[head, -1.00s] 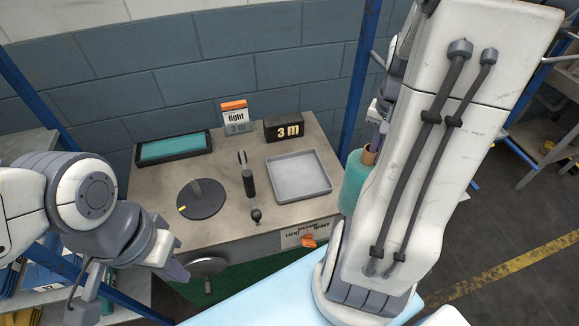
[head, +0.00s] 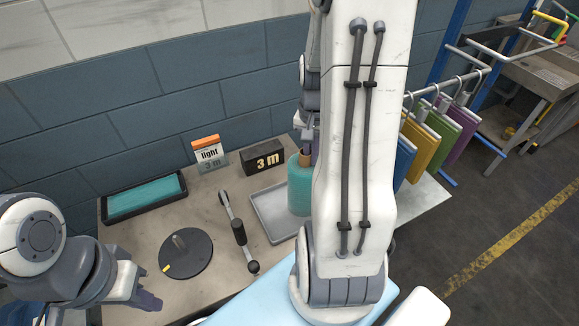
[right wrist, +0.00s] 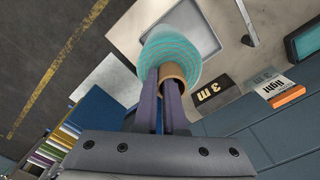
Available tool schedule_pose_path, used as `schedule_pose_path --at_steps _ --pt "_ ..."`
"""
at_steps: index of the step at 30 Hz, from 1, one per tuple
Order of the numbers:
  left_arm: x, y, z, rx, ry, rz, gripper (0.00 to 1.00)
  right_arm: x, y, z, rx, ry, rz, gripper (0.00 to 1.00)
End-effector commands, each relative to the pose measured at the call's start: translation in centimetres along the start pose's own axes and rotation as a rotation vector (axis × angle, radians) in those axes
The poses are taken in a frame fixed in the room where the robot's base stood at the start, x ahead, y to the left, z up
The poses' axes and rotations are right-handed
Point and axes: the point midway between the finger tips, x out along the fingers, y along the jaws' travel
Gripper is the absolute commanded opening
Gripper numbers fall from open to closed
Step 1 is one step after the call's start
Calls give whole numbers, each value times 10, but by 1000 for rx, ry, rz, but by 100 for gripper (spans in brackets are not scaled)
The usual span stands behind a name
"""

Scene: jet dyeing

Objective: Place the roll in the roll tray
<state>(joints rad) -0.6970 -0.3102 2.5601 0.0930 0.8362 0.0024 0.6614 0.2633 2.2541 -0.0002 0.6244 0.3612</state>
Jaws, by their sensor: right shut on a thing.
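The roll (head: 299,188) is teal with a brown core and is upright in the head view, partly hidden behind my right arm. My right gripper (head: 305,148) is shut on the top of its core; the right wrist view shows the fingers (right wrist: 164,80) at the core and the teal roll (right wrist: 186,45) beyond them. The grey roll tray (head: 270,212) lies flat on the bench. The roll overlaps the tray's right part in the head view; I cannot tell whether it touches the tray. My left gripper (head: 145,298) is empty at the lower left; its jaw opening is unclear.
A black tray with teal content (head: 145,197), a black disc (head: 186,253), a lever (head: 238,232), a "light" sign (head: 208,153) and a black "3 m" block (head: 263,158) are on the bench. Coloured cloths (head: 440,135) hang on a rack at right.

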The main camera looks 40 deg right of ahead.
Motion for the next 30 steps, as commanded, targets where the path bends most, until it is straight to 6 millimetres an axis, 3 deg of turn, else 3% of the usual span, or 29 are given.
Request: schedule_pose_path --at_steps 3,10,14,22,30 --pt "-11 1 -1 -1 0 0 0 13 -25 -6 -5 -4 2 0" --pt "-18 1 -1 0 0 0 0 32 -54 -14 1 0 0 0" --pt "-20 2 -1 1 0 0 0 38 -57 -15 4 0 0 0" --pt "-32 2 -2 3 0 0 0 72 -56 -15 5 -1 1 0" --pt "-31 2 -2 3 0 0 0 76 -56 -16 4 2 -1 0"
